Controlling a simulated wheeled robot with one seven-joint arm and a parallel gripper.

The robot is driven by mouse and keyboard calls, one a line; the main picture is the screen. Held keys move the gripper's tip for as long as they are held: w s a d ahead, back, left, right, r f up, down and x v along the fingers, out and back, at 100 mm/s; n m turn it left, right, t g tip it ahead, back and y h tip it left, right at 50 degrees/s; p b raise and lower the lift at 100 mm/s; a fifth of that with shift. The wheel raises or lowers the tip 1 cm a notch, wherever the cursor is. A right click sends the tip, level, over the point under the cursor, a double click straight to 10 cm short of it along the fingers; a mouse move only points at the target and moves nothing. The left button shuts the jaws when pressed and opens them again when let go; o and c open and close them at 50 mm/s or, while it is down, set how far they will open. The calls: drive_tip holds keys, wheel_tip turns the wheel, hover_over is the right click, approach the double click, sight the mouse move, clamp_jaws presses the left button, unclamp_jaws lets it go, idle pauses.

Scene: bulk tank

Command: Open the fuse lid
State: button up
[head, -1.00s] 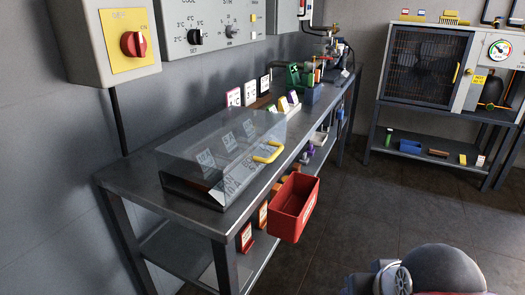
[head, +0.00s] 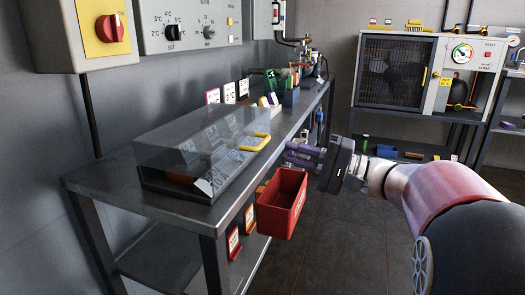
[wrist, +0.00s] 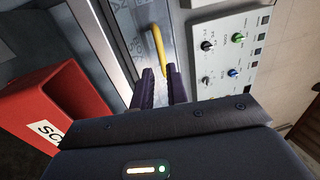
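The fuse lid (head: 205,138) is a clear, slanted cover over a dark box on the metal bench. It appears closed. Its yellow handle (head: 257,142) is on the front face and also shows in the wrist view (wrist: 157,45). My gripper (head: 287,154) is in front of the bench, just right of the handle, with its purple fingers pointing at it. Nothing appears held.
A red bin (head: 281,204) hangs at the bench front, just below my gripper. Small cards and a green item (head: 270,82) stand farther back on the bench. A switch box (head: 84,32) is on the wall above. The floor in front is clear.

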sight(263, 143)
drive_tip(key=x, duration=0.7)
drive_tip(key=shift+w+a+r, duration=0.15)
drive_tip(key=shift+w+a, duration=0.05)
drive_tip(key=shift+a, duration=0.15)
clamp_jaws()
drive_tip(key=shift+p, duration=0.3)
